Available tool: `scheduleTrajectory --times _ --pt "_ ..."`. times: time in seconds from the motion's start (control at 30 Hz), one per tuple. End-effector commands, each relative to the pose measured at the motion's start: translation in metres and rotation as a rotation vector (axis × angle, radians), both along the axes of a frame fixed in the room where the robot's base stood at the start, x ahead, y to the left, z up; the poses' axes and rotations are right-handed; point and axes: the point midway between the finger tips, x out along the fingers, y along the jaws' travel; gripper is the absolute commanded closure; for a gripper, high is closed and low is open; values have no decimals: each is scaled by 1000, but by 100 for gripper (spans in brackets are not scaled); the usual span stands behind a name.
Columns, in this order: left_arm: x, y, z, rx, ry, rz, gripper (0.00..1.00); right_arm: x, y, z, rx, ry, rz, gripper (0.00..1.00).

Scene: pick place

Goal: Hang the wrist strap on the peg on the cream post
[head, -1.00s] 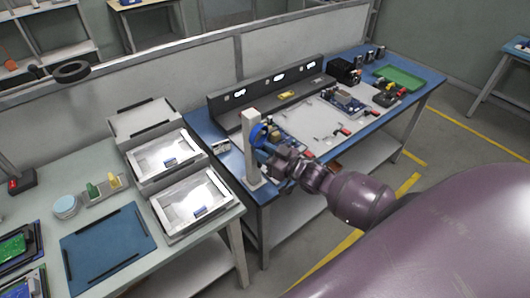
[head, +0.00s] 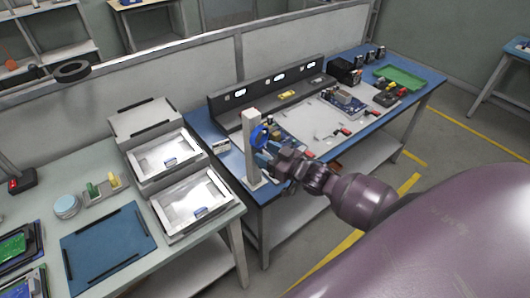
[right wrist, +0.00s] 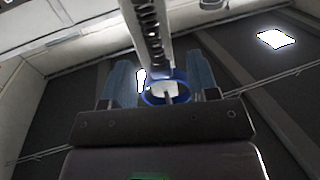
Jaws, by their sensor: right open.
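The cream post (head: 251,150) stands upright near the corner of the blue workbench. The wrist strap, a blue loop (head: 259,139), is beside the upper part of the post and looks hung there. The peg is too small to make out in the head view. In the right wrist view the blue loop (right wrist: 146,98) lies between my fingers, close to the post (right wrist: 147,28), with a thin rod-like shape inside it. My right gripper (head: 266,156) is open, just below the loop, its fingers apart on both sides in the right wrist view (right wrist: 163,82). My left gripper is not in view.
The blue workbench (head: 378,128) holds a dark grey rail (head: 228,105), circuit boards and a green tray (head: 400,77). On the left table, grey bins (head: 190,203) and a blue mat (head: 108,246) stand near. The floor in front of the workbench is open.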

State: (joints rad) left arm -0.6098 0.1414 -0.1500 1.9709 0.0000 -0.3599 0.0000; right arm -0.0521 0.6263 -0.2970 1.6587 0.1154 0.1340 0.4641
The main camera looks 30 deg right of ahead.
Motion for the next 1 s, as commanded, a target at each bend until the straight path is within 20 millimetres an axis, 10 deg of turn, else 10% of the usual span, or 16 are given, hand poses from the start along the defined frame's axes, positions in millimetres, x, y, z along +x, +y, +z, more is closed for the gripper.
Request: scheduleTrajectory --times 0.53,1.0 --pt "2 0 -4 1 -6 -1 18 -81 -29 1 0 2 -1 46" --pt "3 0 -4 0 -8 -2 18 -94 -33 3 -2 -1 0 46"
